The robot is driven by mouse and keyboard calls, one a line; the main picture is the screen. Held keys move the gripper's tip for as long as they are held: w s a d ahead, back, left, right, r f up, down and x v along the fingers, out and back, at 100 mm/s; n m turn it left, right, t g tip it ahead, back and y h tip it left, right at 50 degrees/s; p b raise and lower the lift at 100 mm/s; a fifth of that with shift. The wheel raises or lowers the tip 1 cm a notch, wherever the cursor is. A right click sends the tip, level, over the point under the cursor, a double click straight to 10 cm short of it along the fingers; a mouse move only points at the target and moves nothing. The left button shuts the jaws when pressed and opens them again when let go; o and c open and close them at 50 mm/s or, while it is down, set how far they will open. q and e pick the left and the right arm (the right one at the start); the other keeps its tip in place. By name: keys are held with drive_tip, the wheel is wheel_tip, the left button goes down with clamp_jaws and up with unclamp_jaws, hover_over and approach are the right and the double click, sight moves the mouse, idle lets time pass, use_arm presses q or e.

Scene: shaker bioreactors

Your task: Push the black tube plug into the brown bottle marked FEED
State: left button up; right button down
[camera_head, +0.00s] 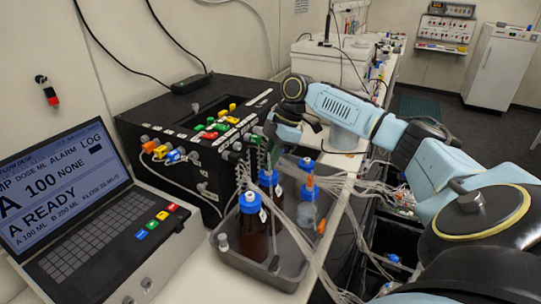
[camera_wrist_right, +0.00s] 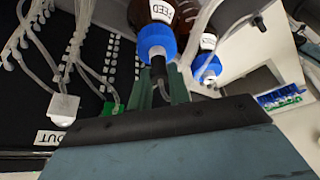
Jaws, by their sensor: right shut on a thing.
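The brown bottle marked FEED (camera_wrist_right: 163,12) shows at the top of the right wrist view, with its blue cap (camera_wrist_right: 157,40) facing my gripper. In the head view, a brown bottle with a blue cap (camera_head: 268,178) stands in the grey tray (camera_head: 290,276), just below my right gripper (camera_head: 274,152). In the wrist view, my right gripper (camera_wrist_right: 155,92) has its green fingers shut on the black tube plug (camera_wrist_right: 158,66). The plug's end is at the middle of the blue cap; I cannot tell how deep it sits. My left gripper is not in view.
Another brown bottle with a blue cap (camera_head: 250,203) stands nearer in the tray. Blue-capped vessels (camera_head: 306,164) and clear tubes crowd the right side. A black pump box (camera_head: 190,125) stands behind, and a laptop-like console (camera_head: 75,195) stands at left.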

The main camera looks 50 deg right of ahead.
drive_tip(key=c, duration=1.2)
unclamp_jaws()
drive_tip(key=shift+c, duration=0.2)
drive_tip(key=v, duration=1.3)
drive_tip(key=shift+r, duration=0.2)
